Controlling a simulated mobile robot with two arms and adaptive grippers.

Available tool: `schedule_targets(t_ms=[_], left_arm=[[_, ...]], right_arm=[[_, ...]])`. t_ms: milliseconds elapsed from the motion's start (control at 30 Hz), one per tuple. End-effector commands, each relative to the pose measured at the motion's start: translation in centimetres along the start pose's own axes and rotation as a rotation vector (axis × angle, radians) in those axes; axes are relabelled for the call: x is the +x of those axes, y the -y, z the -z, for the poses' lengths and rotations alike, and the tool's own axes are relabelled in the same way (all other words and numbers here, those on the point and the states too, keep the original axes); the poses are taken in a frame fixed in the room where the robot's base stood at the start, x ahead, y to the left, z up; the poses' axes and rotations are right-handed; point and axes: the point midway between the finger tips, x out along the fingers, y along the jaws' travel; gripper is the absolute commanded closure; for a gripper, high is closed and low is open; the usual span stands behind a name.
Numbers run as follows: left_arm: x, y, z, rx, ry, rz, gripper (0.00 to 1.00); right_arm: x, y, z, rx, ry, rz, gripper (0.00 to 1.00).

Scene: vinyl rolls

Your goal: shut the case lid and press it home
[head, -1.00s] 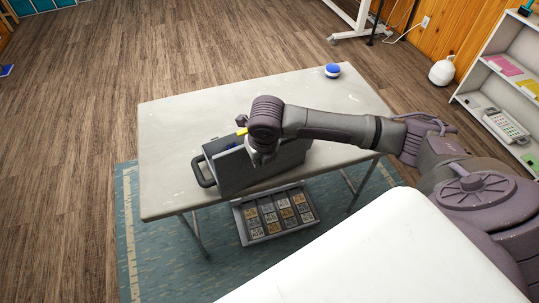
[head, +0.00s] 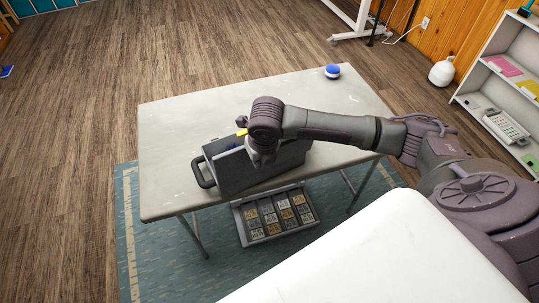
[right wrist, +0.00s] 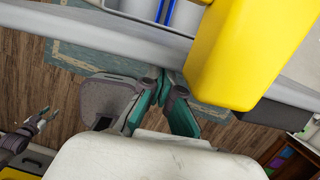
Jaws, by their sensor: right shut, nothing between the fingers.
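The open dark grey case (head: 281,173) lies on the table, its black handle (head: 203,172) at the left. A grey panel that looks like its raised lid (head: 237,172) stands on the side toward me. A yellow item (head: 241,132) and blue items show inside, partly hidden by my arm. My right gripper (head: 261,159) is low at the panel's upper edge; whether it touches is unclear. In the right wrist view its teal-tipped fingers (right wrist: 165,82) are together and empty, just below a grey edge (right wrist: 110,42). The yellow item (right wrist: 245,50) fills the upper right there.
The table (head: 180,120) is clear behind and left of the case. A blue and white round object (head: 333,71) sits at its far edge. A tray of patterned tiles (head: 275,214) is below the near edge. A white shelf (head: 500,80) stands at the right.

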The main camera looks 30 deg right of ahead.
Motion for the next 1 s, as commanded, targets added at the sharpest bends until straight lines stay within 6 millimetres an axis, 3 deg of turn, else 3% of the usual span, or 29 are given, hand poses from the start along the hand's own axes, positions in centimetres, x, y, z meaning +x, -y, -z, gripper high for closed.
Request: schedule_targets(t_ms=[1000], left_arm=[[-0.2,0.1,-0.1,-0.001,0.001,0.001,0.60]], right_arm=[[0.5,0.0,-2.0,0.000,0.000,0.000,1.00]])
